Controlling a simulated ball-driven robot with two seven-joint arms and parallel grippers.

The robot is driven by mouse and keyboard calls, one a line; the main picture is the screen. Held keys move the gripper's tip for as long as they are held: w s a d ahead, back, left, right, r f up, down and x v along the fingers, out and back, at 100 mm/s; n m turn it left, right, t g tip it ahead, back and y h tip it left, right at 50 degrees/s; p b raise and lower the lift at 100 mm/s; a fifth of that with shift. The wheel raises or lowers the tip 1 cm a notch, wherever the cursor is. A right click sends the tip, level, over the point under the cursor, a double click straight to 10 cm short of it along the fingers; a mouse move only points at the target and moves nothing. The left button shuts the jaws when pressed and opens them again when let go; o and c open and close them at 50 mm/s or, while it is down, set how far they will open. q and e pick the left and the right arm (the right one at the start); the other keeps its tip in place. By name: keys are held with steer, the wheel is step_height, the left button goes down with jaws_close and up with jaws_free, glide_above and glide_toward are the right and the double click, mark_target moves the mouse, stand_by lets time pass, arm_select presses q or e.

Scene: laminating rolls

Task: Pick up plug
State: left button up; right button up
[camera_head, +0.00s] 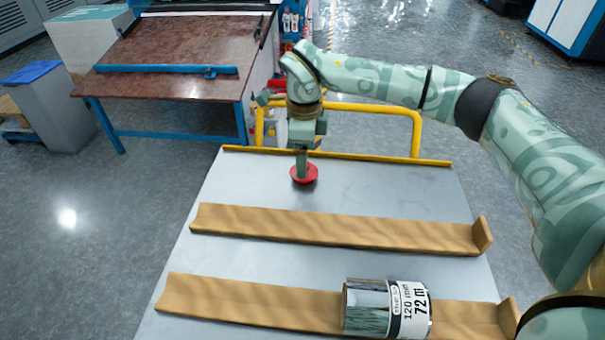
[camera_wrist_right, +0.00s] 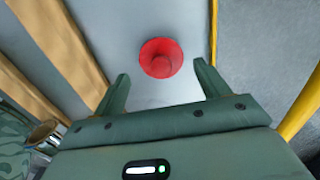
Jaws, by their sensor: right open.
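The red plug (camera_head: 310,174) sits on the grey cart top near its far edge. It is a round disc with a smaller raised knob in the middle, seen from above in the right wrist view (camera_wrist_right: 161,58). My right gripper (camera_head: 302,174) points down at the plug and hides part of it in the head view. In the right wrist view my right gripper (camera_wrist_right: 160,80) is open, with its two fingers apart and the plug between and just beyond the tips. The gap between the fingers is empty. My left gripper is in neither view.
Two brown cradles (camera_head: 330,231) (camera_head: 245,303) lie across the cart top (camera_head: 250,180). A shiny labelled roll (camera_head: 366,308) rests on the nearer one. A yellow rail (camera_head: 416,130) stands behind the far edge. A brown table (camera_head: 180,50) stands at the back left.

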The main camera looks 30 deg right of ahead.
mark_target(312, 171)
step_height(312, 171, down, 5)
steer(key=shift+w+d+r+b, duration=0.1)
steer(key=shift+w+b, duration=0.05)
steer(key=shift+b, duration=1)
steer(key=shift+r, duration=0.1)
steer(key=shift+c, duration=0.5)
steer(key=c, duration=0.7)
